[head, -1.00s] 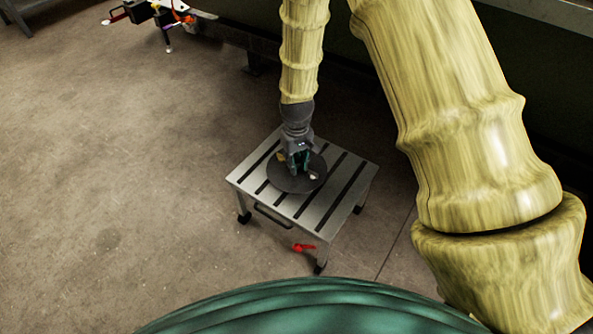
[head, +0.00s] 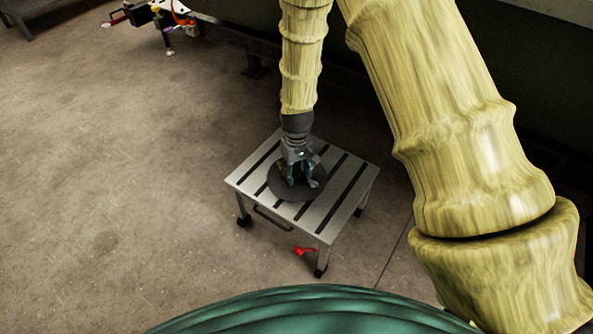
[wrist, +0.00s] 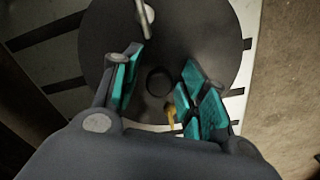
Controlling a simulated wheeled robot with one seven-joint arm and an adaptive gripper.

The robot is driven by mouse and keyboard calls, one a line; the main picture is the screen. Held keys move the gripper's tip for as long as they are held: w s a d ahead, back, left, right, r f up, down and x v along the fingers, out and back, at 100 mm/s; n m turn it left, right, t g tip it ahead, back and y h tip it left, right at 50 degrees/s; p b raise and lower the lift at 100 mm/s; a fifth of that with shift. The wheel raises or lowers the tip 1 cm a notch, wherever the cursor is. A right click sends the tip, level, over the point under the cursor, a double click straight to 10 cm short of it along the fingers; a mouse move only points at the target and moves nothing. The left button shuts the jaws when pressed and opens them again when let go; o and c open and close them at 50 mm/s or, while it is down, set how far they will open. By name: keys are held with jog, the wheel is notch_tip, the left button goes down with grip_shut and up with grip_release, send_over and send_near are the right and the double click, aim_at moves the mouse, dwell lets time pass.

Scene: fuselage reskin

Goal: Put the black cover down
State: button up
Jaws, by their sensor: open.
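The black cover (head: 291,190) is a round dark disc. It lies flat on the slotted top of a small metal table (head: 330,208). In the wrist view the cover (wrist: 205,45) fills the middle, with a round feature near its centre. My gripper (head: 300,184) is above the cover, pointing down, and is open. In the wrist view its teal-padded fingers (wrist: 160,92) stand apart with nothing held between them. A pale metal handle-like piece (wrist: 147,22) shows on the cover's far part. A small yellow-orange piece (wrist: 170,114) shows near the right fingers.
A red object (head: 304,251) shows by the table's front leg. A cart-like item with coloured parts (head: 165,18) stands at the back left. The floor (head: 120,160) left of the table is clear. A dark structure runs behind the table.

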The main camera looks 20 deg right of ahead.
aim_at(297, 170)
jog(key=shift+r, duration=0.15)
notch_tip(297, 170, up, 12)
jog(key=p, duration=0.5)
jog(key=shift+s, duration=0.1)
dwell(0.3)
